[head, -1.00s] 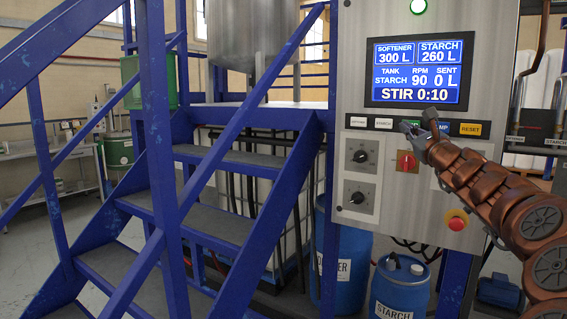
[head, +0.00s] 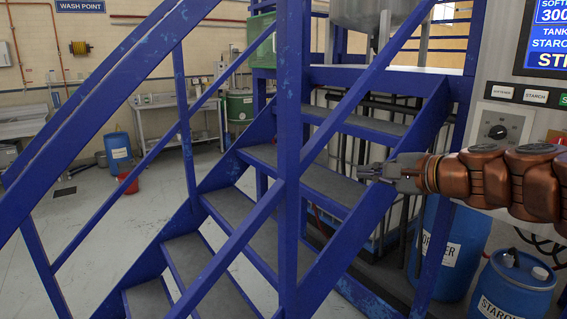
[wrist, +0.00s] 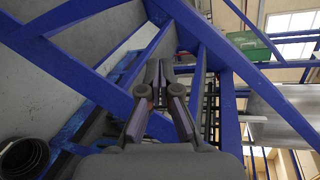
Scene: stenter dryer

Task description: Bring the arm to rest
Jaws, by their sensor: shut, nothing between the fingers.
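My gripper (head: 372,173) reaches in from the right in the head view, on the end of my copper-coloured arm, held level and pointing left. It is in front of the blue stair frame (head: 291,130), with the grey treads (head: 330,183) behind it; I cannot tell how close they are. In the wrist view the gripper (wrist: 158,68) has its two fingers together at the middle, with nothing between them. Blue beams (wrist: 85,78) pass close around it in that view.
The control panel (head: 495,95) is at the right edge, partly hidden by my arm. A softener drum (head: 450,245) and a starch drum (head: 515,285) stand below. Open floor (head: 95,220) lies left, with a blue drum (head: 118,150) and a red bucket (head: 128,182) farther back.

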